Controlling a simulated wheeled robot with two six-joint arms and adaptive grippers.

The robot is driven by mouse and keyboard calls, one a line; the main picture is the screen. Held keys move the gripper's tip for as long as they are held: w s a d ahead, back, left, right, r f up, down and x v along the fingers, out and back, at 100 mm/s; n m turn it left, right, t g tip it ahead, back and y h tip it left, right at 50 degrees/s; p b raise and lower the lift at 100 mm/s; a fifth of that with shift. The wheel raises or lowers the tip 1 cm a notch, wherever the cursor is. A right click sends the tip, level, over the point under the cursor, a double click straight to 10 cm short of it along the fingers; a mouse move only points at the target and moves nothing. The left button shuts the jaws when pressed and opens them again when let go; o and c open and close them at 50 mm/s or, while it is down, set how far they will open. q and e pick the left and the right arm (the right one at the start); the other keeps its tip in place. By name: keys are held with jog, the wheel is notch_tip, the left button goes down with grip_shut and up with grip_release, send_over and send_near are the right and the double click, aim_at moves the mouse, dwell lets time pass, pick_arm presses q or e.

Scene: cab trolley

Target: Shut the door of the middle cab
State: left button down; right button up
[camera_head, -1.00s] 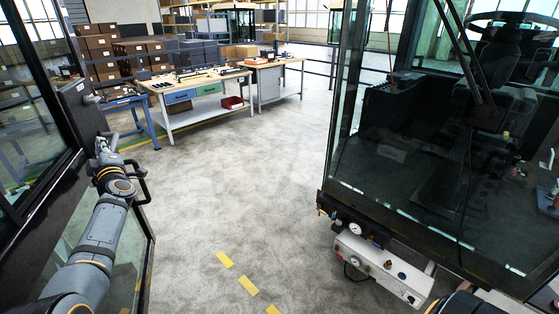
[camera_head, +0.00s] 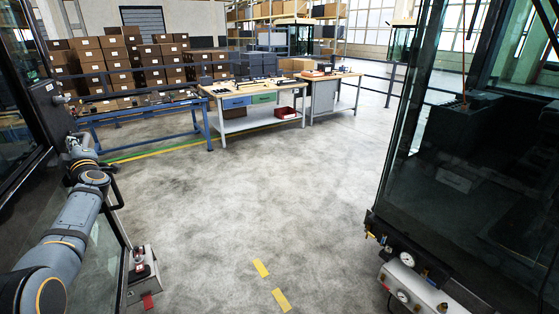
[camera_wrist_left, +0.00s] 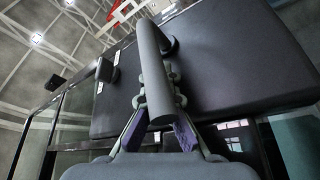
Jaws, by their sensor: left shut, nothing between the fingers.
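A cab door with a dark frame and glass (camera_head: 98,268) stands along the left edge of the head view, with a dark panel (camera_head: 47,108) at its upper part. I cannot tell from the view whether it belongs to the middle cab. My left gripper (camera_head: 80,146) is shut and empty, close beside this panel. In the left wrist view, a thick grey handle bar (camera_wrist_left: 153,70) crosses in front of the gripper's fingers (camera_wrist_left: 160,125), with the dark panel (camera_wrist_left: 225,65) behind. Whether they touch is unclear. My right gripper is out of view.
Another glass cab (camera_head: 455,170) fills the right side, with a white gauge unit (camera_head: 415,292) below it. A white unit with red parts (camera_head: 143,277) stands at lower left. Workbenches (camera_head: 255,88) and stacked boxes (camera_head: 110,60) are at the back. The floor between is clear.

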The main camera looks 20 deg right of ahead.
pick_arm(q)
jog(key=shift+a, duration=0.3)
jog(key=c, duration=1.3)
grip_release()
jog(key=shift+d+r, duration=0.1)
jog(key=shift+d, duration=0.05)
